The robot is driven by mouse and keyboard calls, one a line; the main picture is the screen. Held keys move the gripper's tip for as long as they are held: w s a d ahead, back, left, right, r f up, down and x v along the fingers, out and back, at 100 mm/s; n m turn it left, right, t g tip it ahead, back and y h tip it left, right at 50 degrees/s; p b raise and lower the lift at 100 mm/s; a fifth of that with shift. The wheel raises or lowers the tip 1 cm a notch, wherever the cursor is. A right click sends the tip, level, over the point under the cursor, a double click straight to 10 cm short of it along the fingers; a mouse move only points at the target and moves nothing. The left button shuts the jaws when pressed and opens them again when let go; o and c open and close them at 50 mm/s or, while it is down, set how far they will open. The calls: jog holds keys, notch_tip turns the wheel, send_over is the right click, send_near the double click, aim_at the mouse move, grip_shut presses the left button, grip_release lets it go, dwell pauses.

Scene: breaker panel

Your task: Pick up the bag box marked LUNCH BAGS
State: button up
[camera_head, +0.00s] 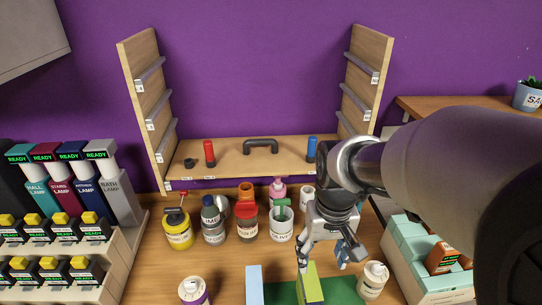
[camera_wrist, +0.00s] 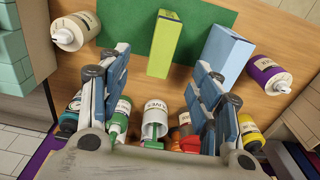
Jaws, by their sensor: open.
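Two narrow boxes stand near the front of the counter: a yellow-green box (camera_head: 312,283) on a green mat (camera_head: 345,291), and a light blue box (camera_head: 254,285) to its left. In the wrist view the yellow-green box (camera_wrist: 165,45) is ahead of the fingers, near the middle, and the blue box (camera_wrist: 225,55) is to its right. I cannot read LUNCH BAGS on either. My gripper (camera_head: 324,256) is open and empty, pointing down over the counter close to the yellow-green box. Its two fingers are spread wide in the wrist view (camera_wrist: 160,65). Contact with the box cannot be judged.
Several bottles and jars crowd behind the boxes, including a yellow bottle (camera_head: 179,229) and a white jar (camera_head: 281,223). A crate of teal boxes (camera_head: 415,255) is at the right.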

aim_at(313, 280)
jog(key=f+b, duration=0.1)
jog(key=f, duration=0.3)
jog(key=w+f+b, duration=0.1)
jog(key=f, duration=0.3)
jog(key=f+b, duration=0.1)
jog(key=f, duration=0.3)
jog(key=shift+w+a+f+b, duration=0.15)
jog(key=shift+w+f+b, duration=0.15)
jog(key=shift+f+b, duration=0.05)
jog(key=shift+w+a+f+b, duration=0.1)
jog(key=shift+f+b, duration=0.55)
jog(key=shift+f, duration=0.95)
jog(key=shift+a+f+b, duration=0.1)
jog(key=shift+f+b, duration=0.55)
jog(key=shift+f, duration=0.9)
jog(key=shift+c, duration=0.3)
jog(key=c, duration=1.1)
jog(key=shift+r, duration=0.15)
jog(key=shift+c, duration=0.2)
